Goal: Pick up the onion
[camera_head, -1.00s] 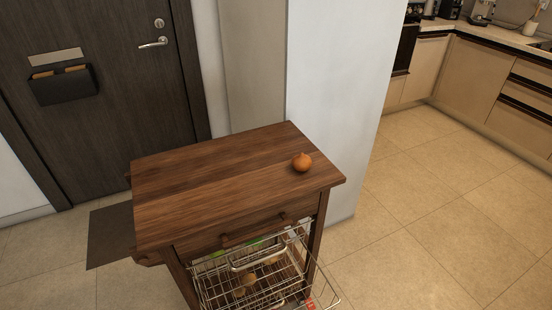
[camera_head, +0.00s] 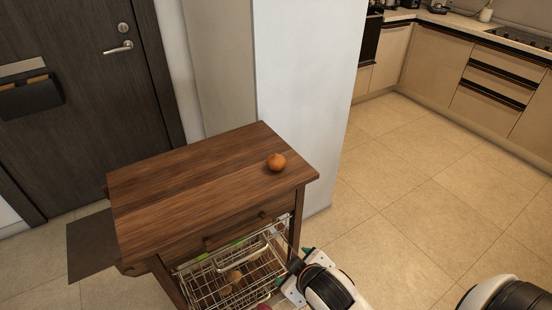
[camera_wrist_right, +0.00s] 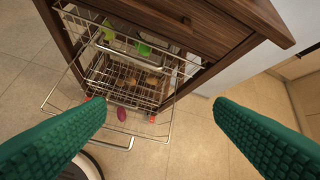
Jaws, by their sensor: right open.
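The onion (camera_head: 276,161) is round and orange-brown. It sits on the dark wooden top of the kitchen cart (camera_head: 190,175), near the right edge, and nothing touches it. My right gripper (camera_head: 294,265) is in front of the cart, lower than its top and below the onion in the head view, beside the wire basket. In the right wrist view its green fingers (camera_wrist_right: 160,115) are wide apart with nothing between them. The onion does not show in the right wrist view. My left gripper is not in view.
A wire basket (camera_wrist_right: 135,75) juts out of the cart below its drawer, holding several food items. A white wall (camera_head: 310,100) stands close behind the cart. Open tiled floor (camera_head: 400,210) lies to the right, with kitchen cabinets (camera_head: 480,80) beyond.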

